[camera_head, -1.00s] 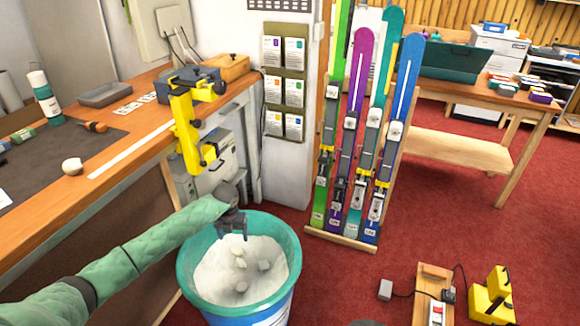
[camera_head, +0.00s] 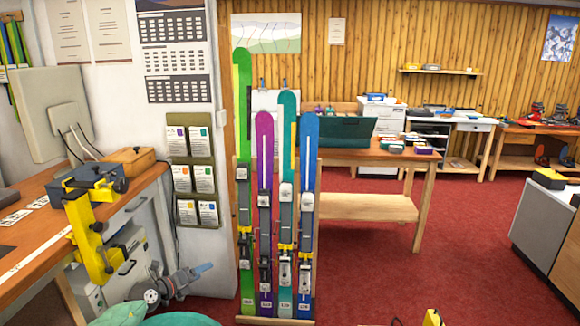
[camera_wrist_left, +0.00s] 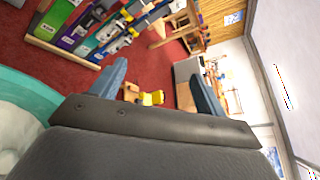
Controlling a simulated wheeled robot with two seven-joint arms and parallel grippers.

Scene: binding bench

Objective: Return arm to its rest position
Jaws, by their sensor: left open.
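My left gripper (camera_head: 196,272) is at the lower left of the head view, in front of the workbench and just above the teal bin (camera_head: 180,319). It points to the right. In the wrist view, its two blue-grey fingers (camera_wrist_left: 160,88) stand apart with nothing between them, so it is open and empty. The bin's teal rim (camera_wrist_left: 27,92) and pale contents show at the left of the wrist view. Most of my left arm is below the head view's edge. My right gripper is in neither view.
The workbench (camera_head: 138,190) with a yellow and grey clamp (camera_head: 92,215) stands at left. A rack of upright skis (camera_head: 264,215) is right of the gripper. Red carpet (camera_head: 385,275) lies open to the right. A grey cabinet (camera_head: 540,225) stands at far right.

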